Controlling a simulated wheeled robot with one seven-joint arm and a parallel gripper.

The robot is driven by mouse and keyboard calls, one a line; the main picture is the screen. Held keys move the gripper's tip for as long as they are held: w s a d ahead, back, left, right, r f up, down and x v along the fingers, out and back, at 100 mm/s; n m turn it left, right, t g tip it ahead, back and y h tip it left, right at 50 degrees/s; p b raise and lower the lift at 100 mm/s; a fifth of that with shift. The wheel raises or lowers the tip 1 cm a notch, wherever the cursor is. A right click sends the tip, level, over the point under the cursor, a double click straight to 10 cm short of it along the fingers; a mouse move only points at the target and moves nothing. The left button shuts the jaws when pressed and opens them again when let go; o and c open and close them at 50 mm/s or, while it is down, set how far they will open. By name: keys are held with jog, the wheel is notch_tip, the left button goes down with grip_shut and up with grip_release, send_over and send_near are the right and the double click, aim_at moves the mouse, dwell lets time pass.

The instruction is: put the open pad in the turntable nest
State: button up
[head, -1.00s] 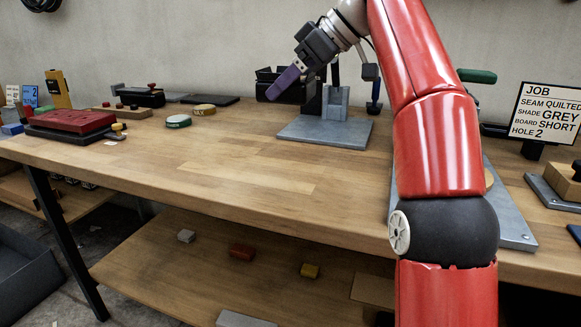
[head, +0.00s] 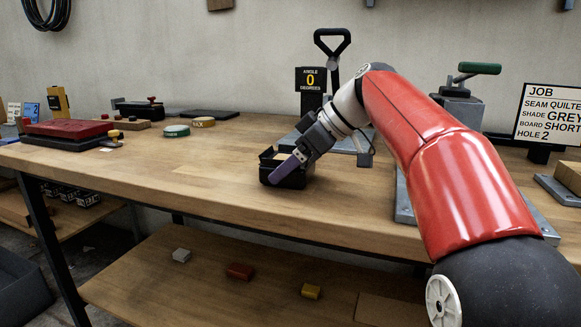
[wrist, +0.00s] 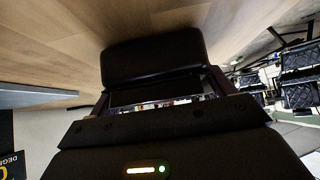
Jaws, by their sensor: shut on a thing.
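My gripper (head: 290,166), with purple fingers, is shut on a dark, box-like pad (head: 268,173) with raised edges. The wrist view shows the pad's black, rounded front (wrist: 155,58) between the fingers. In the head view the pad is over the middle of the bench near its front edge; whether it touches the wood I cannot tell. Behind my gripper, a grey base plate (head: 289,141) is partly covered by my arm. An "ANGLE 0 DEGREES" sign (head: 311,80) stands there. I cannot clearly make out the turntable nest.
A green-handled grey device (head: 462,98) stands at the back right, beside the job board (head: 550,112). A red block on a dark base (head: 68,135) is at the left. The bench's left middle is clear.

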jog(key=shift+f, duration=0.2)
jog(key=o, duration=1.1)
